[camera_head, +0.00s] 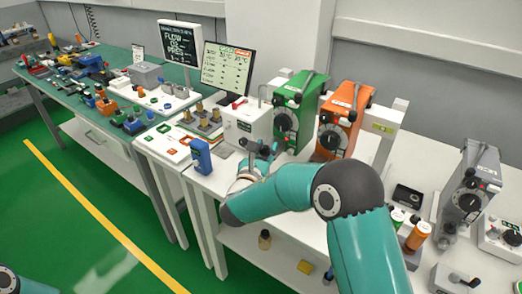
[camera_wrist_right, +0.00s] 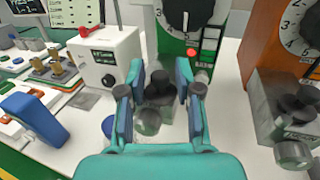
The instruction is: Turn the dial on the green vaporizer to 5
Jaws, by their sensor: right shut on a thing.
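The green vaporizer (camera_head: 298,105) stands on the white bench with its black dial (camera_head: 283,122) facing front.
An orange vaporizer (camera_head: 343,120) stands close to the right of the green one. A white box with a red knob (camera_wrist_right: 107,57) is at left. A blue object (camera_head: 201,157) stands near the bench's front edge. Monitors are behind.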

